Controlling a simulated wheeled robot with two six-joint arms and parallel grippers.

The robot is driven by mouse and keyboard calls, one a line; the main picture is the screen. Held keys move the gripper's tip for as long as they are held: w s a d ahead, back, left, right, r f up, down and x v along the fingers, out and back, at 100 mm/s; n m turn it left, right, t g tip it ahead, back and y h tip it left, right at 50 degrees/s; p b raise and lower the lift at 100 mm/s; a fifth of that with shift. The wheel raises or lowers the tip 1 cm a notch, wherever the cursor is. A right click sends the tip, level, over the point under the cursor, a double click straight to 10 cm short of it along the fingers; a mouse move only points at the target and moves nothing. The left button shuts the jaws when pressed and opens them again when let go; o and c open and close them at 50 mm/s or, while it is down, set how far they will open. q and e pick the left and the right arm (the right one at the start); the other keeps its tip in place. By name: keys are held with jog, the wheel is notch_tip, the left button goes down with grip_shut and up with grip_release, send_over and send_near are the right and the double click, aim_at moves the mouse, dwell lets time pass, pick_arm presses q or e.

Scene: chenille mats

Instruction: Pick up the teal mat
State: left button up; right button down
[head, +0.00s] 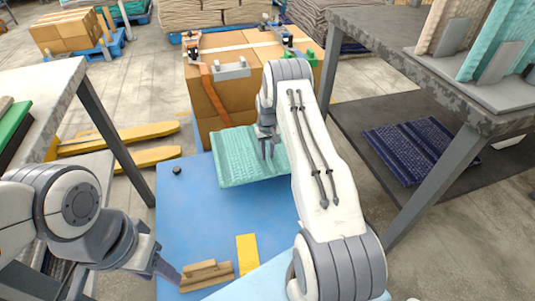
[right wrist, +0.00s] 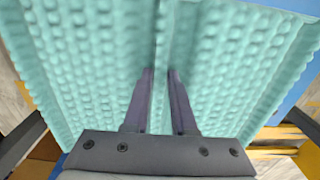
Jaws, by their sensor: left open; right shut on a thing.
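A teal mat (head: 238,172) with a bumpy chenille surface is over the far part of the blue work surface (head: 190,225), in front of stacked cartons. My right gripper (head: 268,150) is at its upper right part. In the right wrist view the right gripper (right wrist: 160,85) is shut on a raised fold of the teal mat (right wrist: 90,60). I cannot tell if the mat is clear of the surface. My left gripper (head: 168,270) is open near the front of the blue surface, beside a wooden tool (head: 207,274), and holds nothing visible.
A navy mat (head: 402,150) lies under the right table (head: 380,40). More teal textile (head: 492,40) stands in a rack on that table. A yellow card (head: 247,255) and a black knob (head: 177,170) are on the blue surface. Cartons (head: 225,80) stand behind.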

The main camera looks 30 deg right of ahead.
jog(key=shift+s+r, duration=0.15)
jog(key=s+a+p, duration=0.3)
jog(key=s+p, duration=0.1)
jog(key=s, duration=0.7)
jog(key=s+a+p, duration=0.2)
jog(key=s+p, duration=0.3)
jog(key=s, duration=0.6)
jog(key=s+a+p, duration=0.3)
jog(key=s+p, duration=0.2)
jog(key=s, duration=0.6)
jog(key=shift+s+a, duration=0.3)
jog(key=shift+a, duration=0.05)
